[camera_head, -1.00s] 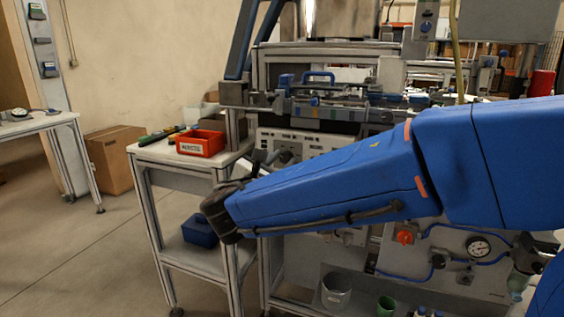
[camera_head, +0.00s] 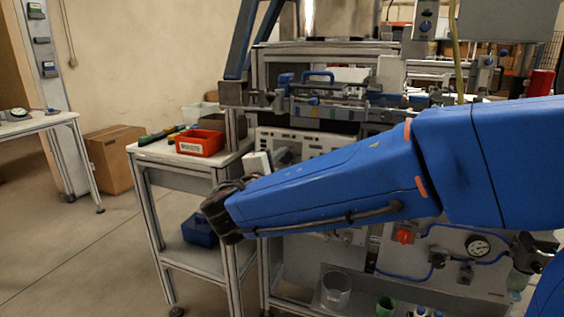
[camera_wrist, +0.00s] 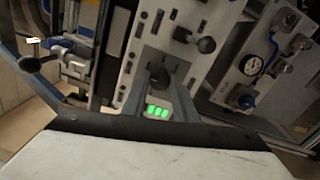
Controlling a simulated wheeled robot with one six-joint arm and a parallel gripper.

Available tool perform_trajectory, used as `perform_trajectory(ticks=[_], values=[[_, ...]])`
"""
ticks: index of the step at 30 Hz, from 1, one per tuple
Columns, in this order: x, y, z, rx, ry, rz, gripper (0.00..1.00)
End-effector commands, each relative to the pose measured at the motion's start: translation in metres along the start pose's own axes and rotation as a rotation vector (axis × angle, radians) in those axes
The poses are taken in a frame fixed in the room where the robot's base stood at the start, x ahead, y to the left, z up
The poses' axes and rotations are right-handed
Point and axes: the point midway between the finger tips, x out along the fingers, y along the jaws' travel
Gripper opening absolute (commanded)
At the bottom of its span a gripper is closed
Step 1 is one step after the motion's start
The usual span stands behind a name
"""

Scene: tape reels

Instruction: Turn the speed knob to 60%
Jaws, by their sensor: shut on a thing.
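In the wrist view my gripper (camera_wrist: 158,97) has its two grey fingers around a dark round knob (camera_wrist: 158,77) on a light control panel (camera_wrist: 135,55). The gripper is shut on this knob. A green lit display (camera_wrist: 158,111) shows between the fingers, but its digits are partly hidden and I cannot read them. No label naming the knob is legible. In the head view the pale gripper body (camera_head: 258,163) shows just above the end of my blue arm, in front of the panel. The fingertips and knob are hidden there.
A second dark knob (camera_wrist: 207,45) sits beside the held one. A lever with a ball end (camera_wrist: 27,63) and a pressure gauge (camera_wrist: 250,65) are nearby. A red bin (camera_head: 200,143) stands on the side table left of the machine.

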Motion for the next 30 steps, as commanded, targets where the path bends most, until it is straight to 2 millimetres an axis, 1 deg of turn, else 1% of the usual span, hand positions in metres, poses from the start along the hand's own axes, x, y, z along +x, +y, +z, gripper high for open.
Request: perform_trajectory(ticks=[6,15,21,30], values=[[-0.0003,-0.0018,0.0,0.191,0.0,-0.002,0.04],[-0.0003,-0.0024,-0.0001,0.389,-0.001,-0.002,0.04],[-0.0003,-0.0027,-0.0002,0.464,-0.001,-0.003,0.04],[-0.0004,-0.0031,-0.0002,0.498,-0.001,-0.003,0.04]])
